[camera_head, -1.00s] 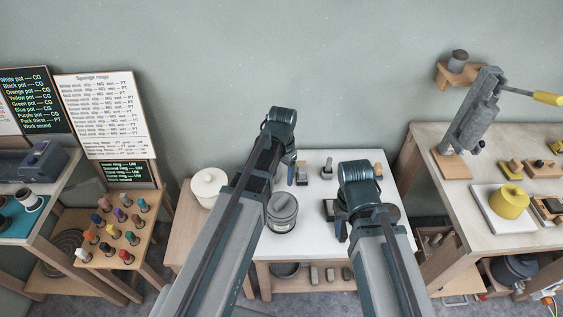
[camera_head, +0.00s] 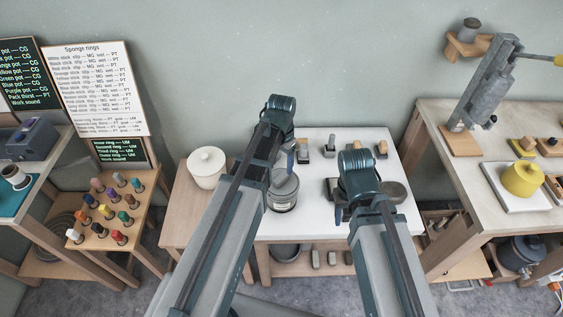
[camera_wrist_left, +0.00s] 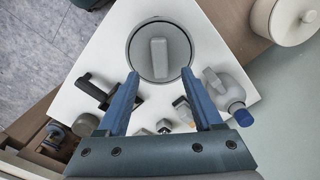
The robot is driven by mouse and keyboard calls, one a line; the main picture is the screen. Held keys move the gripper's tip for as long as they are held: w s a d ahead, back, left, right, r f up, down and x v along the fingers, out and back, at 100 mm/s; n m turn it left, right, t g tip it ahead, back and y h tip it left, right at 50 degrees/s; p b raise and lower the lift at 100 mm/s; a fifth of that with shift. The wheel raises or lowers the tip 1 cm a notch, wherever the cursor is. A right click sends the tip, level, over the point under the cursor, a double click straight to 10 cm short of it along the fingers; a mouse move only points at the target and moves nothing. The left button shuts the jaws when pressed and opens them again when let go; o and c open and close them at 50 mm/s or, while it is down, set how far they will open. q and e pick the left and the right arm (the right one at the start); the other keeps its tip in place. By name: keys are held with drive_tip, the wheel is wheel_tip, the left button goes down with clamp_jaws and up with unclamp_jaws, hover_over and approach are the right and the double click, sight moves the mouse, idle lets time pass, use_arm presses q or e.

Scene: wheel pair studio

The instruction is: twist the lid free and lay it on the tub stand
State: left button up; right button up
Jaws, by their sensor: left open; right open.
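The tub (camera_head: 283,205) is a grey, labelled round container on the white table top (camera_head: 318,222). Its grey lid (camera_head: 286,184) is on top, partly covered by my left arm in the head view. In the left wrist view the lid (camera_wrist_left: 140,45) is round with a raised bar handle (camera_wrist_left: 158,58). My left gripper (camera_wrist_left: 160,73) is open, its blue fingers apart on either side of the handle's line and pointing at the lid's near edge; contact cannot be told. My right gripper (camera_head: 341,214) is over the table's right part, mostly hidden by its own wrist. I cannot identify the tub stand.
A white lidded pot (camera_head: 207,168) stands on the wooden surface left of the white top. Small tools and blocks (camera_head: 329,150) line the back. A grey round dish (camera_head: 393,193) sits beside my right wrist. A press bench (camera_head: 440,118) stands at right.

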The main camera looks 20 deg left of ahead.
sight(281, 176)
use_arm(q)
wheel_tip(281, 176, down, 6)
drive_tip(key=b, duration=0.5)
clamp_jaws()
idle(0.5)
